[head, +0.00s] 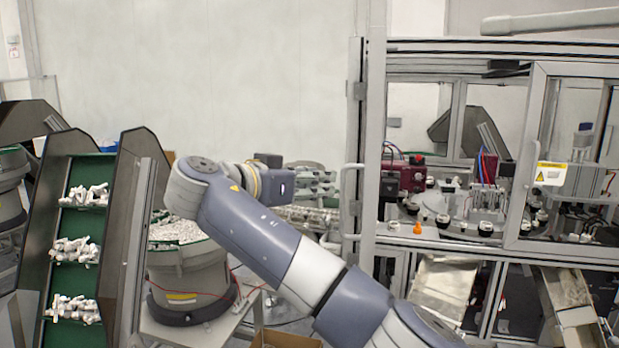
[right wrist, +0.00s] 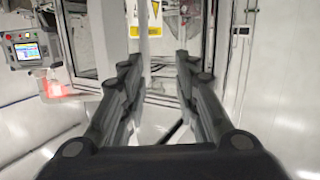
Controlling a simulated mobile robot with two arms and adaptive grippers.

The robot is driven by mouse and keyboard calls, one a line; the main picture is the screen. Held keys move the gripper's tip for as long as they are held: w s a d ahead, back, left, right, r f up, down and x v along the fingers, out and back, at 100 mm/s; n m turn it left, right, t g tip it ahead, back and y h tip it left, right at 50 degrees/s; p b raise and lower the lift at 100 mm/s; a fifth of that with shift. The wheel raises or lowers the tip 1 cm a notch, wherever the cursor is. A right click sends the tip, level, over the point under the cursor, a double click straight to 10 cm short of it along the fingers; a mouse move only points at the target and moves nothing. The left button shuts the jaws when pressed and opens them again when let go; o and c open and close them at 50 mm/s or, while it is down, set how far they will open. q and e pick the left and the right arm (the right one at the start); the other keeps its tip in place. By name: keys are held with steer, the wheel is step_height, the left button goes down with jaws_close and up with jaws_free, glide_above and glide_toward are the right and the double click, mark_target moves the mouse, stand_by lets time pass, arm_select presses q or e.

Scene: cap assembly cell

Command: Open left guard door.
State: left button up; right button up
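The guarded cell's left post (head: 376,150) carries a pale vertical bar handle (head: 349,203) on its left side. I cannot tell whether the left guard door there is shut or ajar. A second framed door (head: 536,130) with a yellow warning label (head: 551,173) stands at the right. My right gripper (head: 325,197) is left of the bar handle in the head view, its outline hard to separate from the machinery behind. The right wrist view shows its two dark fingers (right wrist: 160,80) spread apart, with nothing clearly gripped. My left gripper is out of view.
A green-belted conveyor (head: 78,220) with white parts and a bowl feeder (head: 190,275) stand at the left. An open cardboard box (head: 285,339) is low in the middle. The right wrist view shows a control panel (right wrist: 27,50) at the left.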

steer(key=shift+s+a, duration=0.2)
steer(key=shift+a, duration=0.25)
